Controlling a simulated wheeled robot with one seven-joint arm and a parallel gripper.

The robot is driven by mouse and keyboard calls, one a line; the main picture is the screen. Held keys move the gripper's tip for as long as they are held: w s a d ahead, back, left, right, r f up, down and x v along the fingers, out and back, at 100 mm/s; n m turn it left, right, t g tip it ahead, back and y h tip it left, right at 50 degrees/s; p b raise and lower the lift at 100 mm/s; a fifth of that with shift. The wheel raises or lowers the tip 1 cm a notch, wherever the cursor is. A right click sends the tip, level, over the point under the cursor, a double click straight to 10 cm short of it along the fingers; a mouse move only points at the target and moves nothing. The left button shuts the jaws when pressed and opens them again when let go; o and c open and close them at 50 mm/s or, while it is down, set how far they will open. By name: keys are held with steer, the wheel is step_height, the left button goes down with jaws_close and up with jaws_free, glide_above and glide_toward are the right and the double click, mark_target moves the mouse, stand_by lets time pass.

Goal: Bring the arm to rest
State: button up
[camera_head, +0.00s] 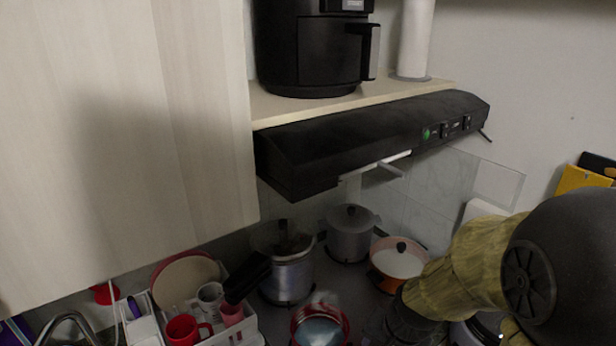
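My arm (462,262), with yellow-brown and black links, comes in at the lower right. Its dark lower part (405,322) reaches down to the bottom edge of the head view, in front of the stove area. I cannot make out gripper fingers in the frame, so whether they hold anything is hidden.
A black range hood (360,145) hangs above several pots, including a lidded grey pot (350,240) and an orange pan (397,262) near my arm. A black air fryer (305,45) stands on the shelf. A dish rack (245,325) is at lower left, below a cabinet (120,130).

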steer(key=shift+s+d+r+n+h, duration=0.15)
steer(key=shift+s+r+n, duration=0.15)
steer(key=shift+n, duration=0.8)
steer(key=shift+s+r+n+h, duration=0.2)
steer(key=shift+s+n, duration=0.05)
steer(key=shift+n, duration=0.85)
steer(key=shift+s+d+r+n+h, duration=0.15)
steer(key=shift+s+r+n, duration=0.15)
steer(key=shift+n, duration=0.8)
